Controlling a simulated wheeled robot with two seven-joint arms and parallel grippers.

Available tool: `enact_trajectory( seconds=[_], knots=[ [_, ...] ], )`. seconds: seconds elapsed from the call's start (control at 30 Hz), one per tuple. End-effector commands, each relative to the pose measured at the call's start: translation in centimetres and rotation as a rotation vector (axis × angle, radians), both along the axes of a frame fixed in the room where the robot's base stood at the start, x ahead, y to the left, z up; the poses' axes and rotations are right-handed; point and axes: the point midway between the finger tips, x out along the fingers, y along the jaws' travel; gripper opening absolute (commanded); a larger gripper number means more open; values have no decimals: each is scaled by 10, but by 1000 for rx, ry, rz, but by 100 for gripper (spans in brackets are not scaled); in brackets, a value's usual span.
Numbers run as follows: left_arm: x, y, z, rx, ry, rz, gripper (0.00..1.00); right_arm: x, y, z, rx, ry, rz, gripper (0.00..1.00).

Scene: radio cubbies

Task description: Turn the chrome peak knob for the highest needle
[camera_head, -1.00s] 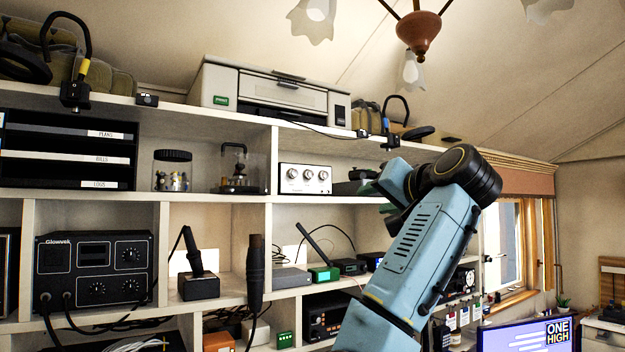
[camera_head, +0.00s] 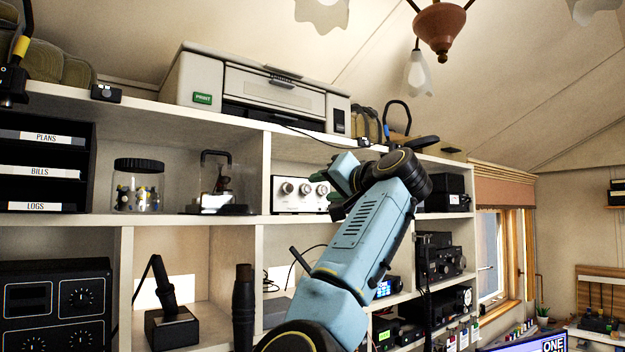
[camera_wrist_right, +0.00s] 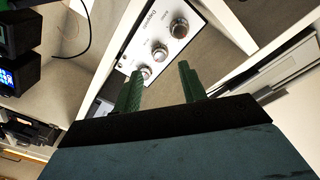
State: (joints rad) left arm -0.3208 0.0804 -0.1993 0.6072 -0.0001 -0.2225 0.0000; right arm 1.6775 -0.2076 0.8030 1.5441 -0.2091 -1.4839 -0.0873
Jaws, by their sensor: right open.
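A white-faced tuner box (camera_head: 300,206) with three chrome knobs (camera_head: 304,189) in a row stands in an upper cubby in the head view. The box also shows in the right wrist view (camera_wrist_right: 151,28), tilted, with its knobs (camera_wrist_right: 160,53) in front of my fingers. The knob labels are too small to read, so I cannot tell which is the peak knob. My right gripper (camera_head: 340,177) is at the box's right end; in the wrist view its green fingers (camera_wrist_right: 160,88) are apart and empty, the nearest knob just beyond them. No needle is readable.
A printer (camera_head: 262,92) sits on the top shelf above the box. A glass jar (camera_head: 138,185) and a glass-covered device (camera_head: 218,185) stand in the cubby to the left. Shelf edges and cubby dividers border the box. Black radios (camera_head: 440,258) sit to the right.

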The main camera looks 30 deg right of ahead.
Motion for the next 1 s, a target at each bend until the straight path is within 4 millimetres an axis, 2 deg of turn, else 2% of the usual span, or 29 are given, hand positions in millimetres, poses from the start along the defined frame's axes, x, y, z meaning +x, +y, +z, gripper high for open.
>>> enact_trajectory(
  seconds=[0.03,0.1,0.3,0.7,1.0],
  knots=[
    [4,0,9,-1,-6,0,0,11,1,4,1,3,3,42],
    [12,-1,15,-2,-18,0,0,23,1,3,0,2,3,42],
    [36,-3,27,-6,-56,0,0,48,1,2,0,2,1,42],
    [23,-2,28,-5,-36,-1,0,55,1,-1,-1,1,-1,42],
    [21,-2,28,-4,-32,-1,0,54,1,0,-1,0,-1,2]
  ],
)
